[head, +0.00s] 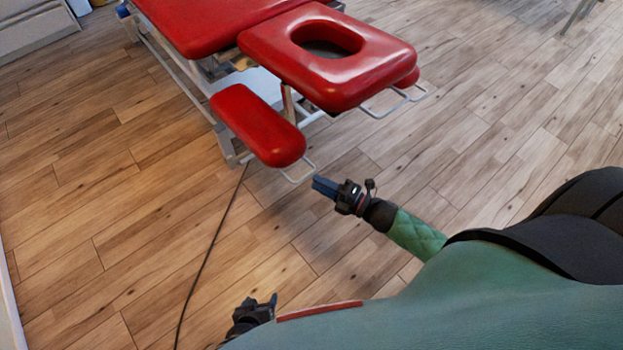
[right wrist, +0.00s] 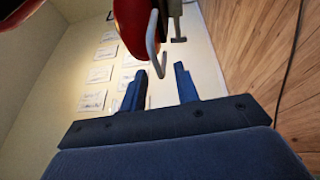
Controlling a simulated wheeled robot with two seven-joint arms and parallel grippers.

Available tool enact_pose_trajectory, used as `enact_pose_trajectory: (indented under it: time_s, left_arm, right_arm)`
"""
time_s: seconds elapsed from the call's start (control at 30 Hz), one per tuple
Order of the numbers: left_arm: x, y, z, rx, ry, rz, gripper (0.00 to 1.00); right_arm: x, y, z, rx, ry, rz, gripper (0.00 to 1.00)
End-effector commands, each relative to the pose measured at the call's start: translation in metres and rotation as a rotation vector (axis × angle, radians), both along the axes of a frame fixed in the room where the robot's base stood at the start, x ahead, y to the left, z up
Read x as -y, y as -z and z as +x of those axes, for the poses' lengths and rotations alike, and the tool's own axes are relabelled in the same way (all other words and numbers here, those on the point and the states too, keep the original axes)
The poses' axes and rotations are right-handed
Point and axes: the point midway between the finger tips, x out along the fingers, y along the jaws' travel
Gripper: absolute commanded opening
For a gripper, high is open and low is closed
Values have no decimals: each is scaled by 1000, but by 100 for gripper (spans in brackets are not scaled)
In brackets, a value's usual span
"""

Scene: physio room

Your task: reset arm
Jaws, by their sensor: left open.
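My right gripper (head: 323,187) is at the middle of the head view, in front of the red massage table's end and apart from it. In the right wrist view its two blue fingers (right wrist: 162,88) stand apart with nothing between them, so it is open and empty. My left gripper (head: 270,303) is low in the head view, above the floor, open. A green surface at the bottom hides part of it, and I see nothing held in it.
The red massage table (head: 203,22) has a face-hole headrest (head: 375,72) and a red armrest (head: 257,122) with a wire loop near my right gripper. A dark cable (head: 209,255) runs over the wooden floor (head: 110,220). The floor at left is clear.

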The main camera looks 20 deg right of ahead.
Motion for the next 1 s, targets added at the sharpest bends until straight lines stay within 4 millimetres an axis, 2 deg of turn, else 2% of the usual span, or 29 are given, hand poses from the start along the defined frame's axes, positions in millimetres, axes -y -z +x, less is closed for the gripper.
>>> enact_pose_trajectory:
  time_s: [0.23,0.83,1.0]
  left_arm:
    - [0,0,-1,0,0,0,71]
    - [-1,-2,2,5,-1,0,71]
    - [-1,-1,1,3,0,1,71]
  right_arm:
    - [8,1,-9,0,-1,0,31]
    - [8,1,-9,-5,-2,6,31]
    - [12,6,-5,-87,25,62,31]
